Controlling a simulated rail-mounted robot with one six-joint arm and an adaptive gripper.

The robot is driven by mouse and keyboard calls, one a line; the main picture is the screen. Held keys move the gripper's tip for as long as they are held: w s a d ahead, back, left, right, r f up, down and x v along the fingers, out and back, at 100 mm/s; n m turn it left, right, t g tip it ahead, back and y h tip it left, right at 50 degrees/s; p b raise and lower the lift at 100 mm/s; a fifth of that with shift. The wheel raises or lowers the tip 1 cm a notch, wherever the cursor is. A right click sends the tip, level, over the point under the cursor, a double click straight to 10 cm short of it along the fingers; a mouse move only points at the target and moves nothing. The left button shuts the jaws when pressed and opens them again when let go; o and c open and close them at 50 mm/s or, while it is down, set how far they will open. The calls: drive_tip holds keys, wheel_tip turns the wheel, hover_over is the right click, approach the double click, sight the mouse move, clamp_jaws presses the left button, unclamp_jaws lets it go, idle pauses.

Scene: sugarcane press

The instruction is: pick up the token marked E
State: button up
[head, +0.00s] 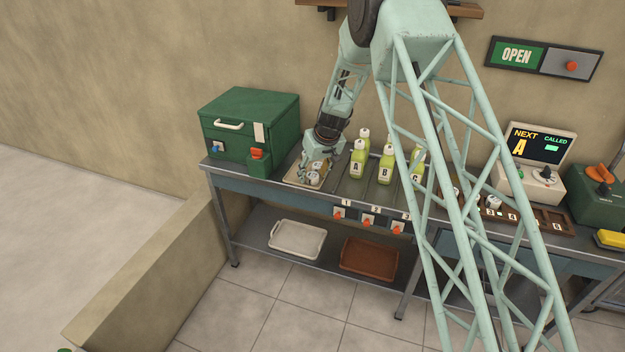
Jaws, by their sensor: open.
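A small shallow tray (291,181) sits on the counter, right of the green box. Small pale round tokens (314,178) lie in it; their letters are too small to read, so I cannot tell which is E. My gripper (311,172) reaches down over this tray, open, with its fingers close to the tokens. I cannot tell whether it touches one. The gripper and wrist hide part of the tray. Another pale piece (493,202) stands by the slotted brown rack at the right; its marking is unclear.
Bottles marked A (357,161), B (385,170) and C stand right of my gripper. A green box (250,125) stands at left. A screen (540,143) reads "NEXT A, CALLED". A white tray (297,240) and a brown tray (369,260) lie on the lower shelf.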

sight(311, 173)
drive_tip(key=shift+c, duration=0.3)
drive_tip(key=c, duration=0.9)
drive_tip(key=shift+o, duration=0.2)
drive_tip(key=shift+r, duration=0.1)
drive_tip(key=shift+r+p, duration=0.4)
drive_tip(key=shift+r, duration=1.25)
drive_tip(key=s+d+b, duration=0.1)
drive_tip(key=s, duration=0.6)
drive_tip(key=s+d+r+b, duration=0.1)
drive_tip(key=s+d, duration=0.1)
drive_tip(key=s, duration=0.6)
drive_tip(key=shift+s+d+r+b, duration=0.3)
